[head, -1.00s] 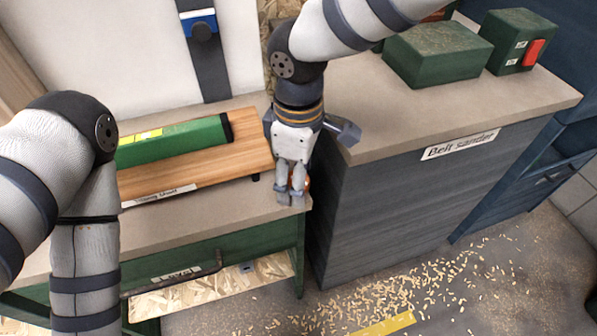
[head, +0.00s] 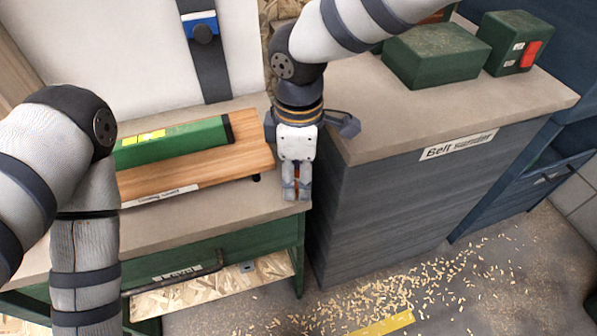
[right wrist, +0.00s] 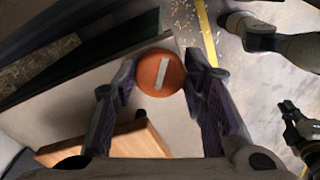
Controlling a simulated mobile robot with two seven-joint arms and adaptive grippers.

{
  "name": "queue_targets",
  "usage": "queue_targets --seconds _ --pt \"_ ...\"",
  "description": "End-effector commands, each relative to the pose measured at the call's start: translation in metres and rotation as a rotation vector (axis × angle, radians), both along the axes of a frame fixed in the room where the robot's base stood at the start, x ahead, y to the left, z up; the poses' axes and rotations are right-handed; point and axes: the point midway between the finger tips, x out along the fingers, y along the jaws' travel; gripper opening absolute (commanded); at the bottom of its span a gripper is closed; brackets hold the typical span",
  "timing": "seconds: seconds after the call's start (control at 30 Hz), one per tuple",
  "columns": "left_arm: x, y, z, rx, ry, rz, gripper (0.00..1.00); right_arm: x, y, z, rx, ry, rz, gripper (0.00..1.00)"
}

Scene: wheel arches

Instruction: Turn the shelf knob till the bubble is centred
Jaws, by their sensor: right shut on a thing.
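The wooden shelf (head: 243,160) sits on the bench at the left. A green level (head: 185,143) with a yellow window (head: 150,135) lies on it; the bubble is too small to make out. The round orange knob (right wrist: 160,72) with a pale bar shows in the right wrist view, beyond the shelf's right end. My right gripper (head: 297,193) points down at the bench's front right corner, shut on the knob with one finger on each side. My left arm runs down out of the head view; what looks like its gripper (right wrist: 292,112) shows at the right wrist view's edge, jaws unclear.
A grey cabinet labelled belt sander (head: 400,210) stands close to the right of my right gripper, with green boxes (head: 437,52) on top. Wood chips (head: 400,285) and yellow tape (head: 385,324) lie on the floor. A dark handle (head: 175,275) runs along the bench front.

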Motion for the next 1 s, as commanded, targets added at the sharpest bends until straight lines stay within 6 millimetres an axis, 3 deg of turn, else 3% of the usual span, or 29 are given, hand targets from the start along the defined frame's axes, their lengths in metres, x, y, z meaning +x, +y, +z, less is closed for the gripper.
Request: queue_targets --seconds 0.5,1.0 --pt "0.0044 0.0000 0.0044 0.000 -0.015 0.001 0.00 0.0011 -0.0001 -0.0002 -0.001 0.000 0.363 0.11" --pt "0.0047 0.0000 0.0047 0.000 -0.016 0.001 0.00 0.0014 -0.0002 -0.0008 -0.002 0.001 0.474 0.11"
